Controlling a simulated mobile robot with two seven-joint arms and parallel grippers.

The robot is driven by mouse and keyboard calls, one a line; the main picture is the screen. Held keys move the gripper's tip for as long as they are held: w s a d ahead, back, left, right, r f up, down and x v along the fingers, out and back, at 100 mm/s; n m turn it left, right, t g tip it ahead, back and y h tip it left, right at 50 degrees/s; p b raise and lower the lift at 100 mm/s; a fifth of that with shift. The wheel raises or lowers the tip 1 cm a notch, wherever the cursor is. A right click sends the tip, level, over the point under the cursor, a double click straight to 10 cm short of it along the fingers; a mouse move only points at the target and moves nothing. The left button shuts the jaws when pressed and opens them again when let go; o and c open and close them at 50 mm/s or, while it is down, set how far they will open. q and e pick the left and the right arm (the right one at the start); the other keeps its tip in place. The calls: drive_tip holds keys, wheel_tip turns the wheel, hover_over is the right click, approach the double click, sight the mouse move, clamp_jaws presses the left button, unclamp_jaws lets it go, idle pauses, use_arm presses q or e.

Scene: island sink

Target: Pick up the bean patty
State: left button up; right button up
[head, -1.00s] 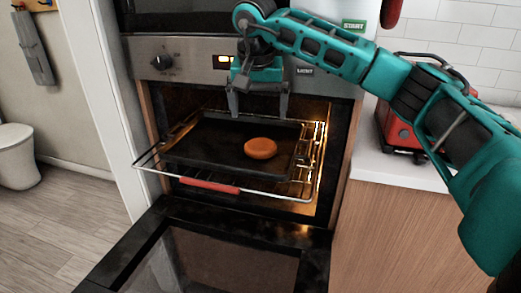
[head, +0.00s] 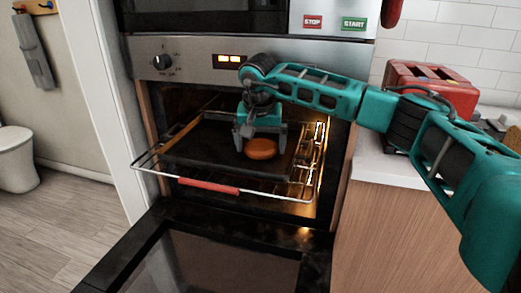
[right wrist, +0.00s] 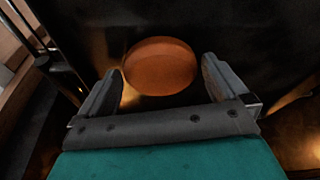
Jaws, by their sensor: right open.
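The bean patty (head: 262,149) is a round orange-brown disc lying on the dark baking tray (head: 195,157) on the pulled-out oven rack. My right gripper (head: 260,146) is open and comes down from above the patty, with its fingers on either side of it in the head view. In the right wrist view the patty (right wrist: 160,66) lies just beyond and between the two open fingertips (right wrist: 163,76). I cannot tell whether the fingers touch it. My left gripper is not in view.
The oven door (head: 215,262) hangs open in front. The wire rack (head: 270,195) with a red front strip sticks out of the lit oven. A red toaster (head: 432,88) stands on the counter at the right, behind my right arm.

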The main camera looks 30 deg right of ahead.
drive_tip(key=c, duration=0.9)
